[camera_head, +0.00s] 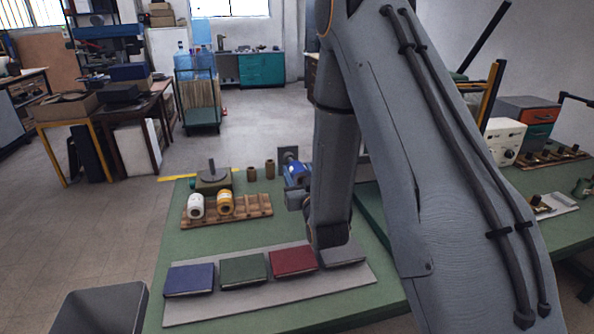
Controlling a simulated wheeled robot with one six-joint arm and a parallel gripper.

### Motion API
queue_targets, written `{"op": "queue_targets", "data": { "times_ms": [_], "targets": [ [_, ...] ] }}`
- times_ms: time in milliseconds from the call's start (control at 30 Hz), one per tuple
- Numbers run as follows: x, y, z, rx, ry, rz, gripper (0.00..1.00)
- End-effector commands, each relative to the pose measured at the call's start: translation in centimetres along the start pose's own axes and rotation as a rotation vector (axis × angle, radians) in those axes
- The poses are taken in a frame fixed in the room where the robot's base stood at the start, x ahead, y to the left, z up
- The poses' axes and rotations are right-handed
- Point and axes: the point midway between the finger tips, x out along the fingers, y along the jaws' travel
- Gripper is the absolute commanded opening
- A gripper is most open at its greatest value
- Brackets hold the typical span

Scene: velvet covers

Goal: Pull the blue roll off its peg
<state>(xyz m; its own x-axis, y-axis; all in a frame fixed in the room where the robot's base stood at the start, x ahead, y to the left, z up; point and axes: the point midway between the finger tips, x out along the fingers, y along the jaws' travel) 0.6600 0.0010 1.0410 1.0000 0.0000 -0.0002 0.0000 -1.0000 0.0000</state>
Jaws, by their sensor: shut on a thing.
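The blue roll (297,171) shows just left of my arm, by a dark upright plate (288,155) near the back of the green table. My gripper (300,181) is at the roll, shut on it, and largely hidden by my own arm. The fingertips cannot be made out clearly. The peg is hidden, so I cannot tell how far the roll sits on it.
A white roll (196,206) and a yellow roll (225,204) sit on a wooden rack (255,207). A post stand (212,180) is behind them. Blue (189,279), green (243,269) and red (293,262) covers lie on a grey board (290,291). A grey bin (103,310) is at front left.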

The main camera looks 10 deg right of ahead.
Motion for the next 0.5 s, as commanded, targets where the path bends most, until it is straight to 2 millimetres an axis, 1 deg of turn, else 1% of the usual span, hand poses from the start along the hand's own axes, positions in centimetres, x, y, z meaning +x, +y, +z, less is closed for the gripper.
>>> {"op": "queue_targets", "data": {
  "times_ms": [500],
  "targets": [
    [-3.3, 0.0, -0.3, 0.000, 0.000, 0.000, 0.21]
  ]
}}
